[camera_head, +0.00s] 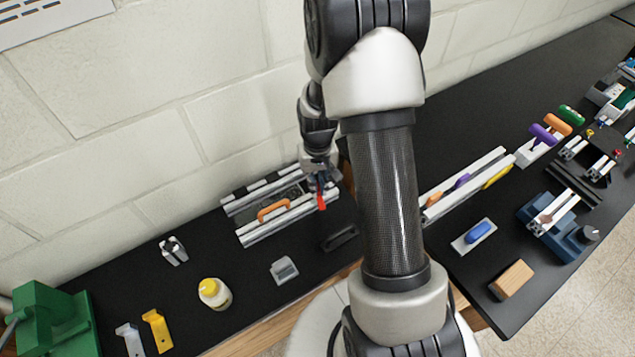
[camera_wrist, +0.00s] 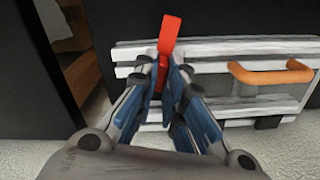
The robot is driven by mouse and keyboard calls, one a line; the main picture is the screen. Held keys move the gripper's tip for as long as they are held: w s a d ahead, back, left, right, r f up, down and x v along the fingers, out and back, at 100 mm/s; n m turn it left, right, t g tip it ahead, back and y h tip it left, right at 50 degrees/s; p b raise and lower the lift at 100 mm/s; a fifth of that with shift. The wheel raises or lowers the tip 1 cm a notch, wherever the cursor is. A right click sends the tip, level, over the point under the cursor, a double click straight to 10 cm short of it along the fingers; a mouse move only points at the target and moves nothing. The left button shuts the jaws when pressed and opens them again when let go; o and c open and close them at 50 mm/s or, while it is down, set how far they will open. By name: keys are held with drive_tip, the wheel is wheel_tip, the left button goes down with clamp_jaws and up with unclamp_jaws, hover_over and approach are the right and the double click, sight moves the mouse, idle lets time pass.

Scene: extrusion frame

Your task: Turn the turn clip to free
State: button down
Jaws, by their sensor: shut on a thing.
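The red turn clip (camera_head: 321,200) sits at the right end of the extrusion frame (camera_head: 262,236) on the black bench. In the wrist view the clip (camera_wrist: 168,38) stands across the frame's rail (camera_wrist: 215,48), its red end reaching past the rail. My gripper (camera_wrist: 163,72) is shut on the clip, with a blue-padded finger on either side. The fingers hide the clip's lower part. In the head view my gripper (camera_head: 320,178) is small and partly hidden by my arm. An orange handle (camera_wrist: 270,74) is on the frame's panel beside the clip.
A dark tray-like part (camera_head: 340,238) lies in front of the frame. The wall (camera_head: 150,150) is close behind the frame. Bare bench lies between these things.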

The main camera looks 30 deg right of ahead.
drive_tip(key=shift+n, duration=1.6)
drive_tip(key=c, duration=1.7)
unclamp_jaws()
wheel_tip(320, 180, up, 12)
drive_tip(key=shift+r, duration=0.1)
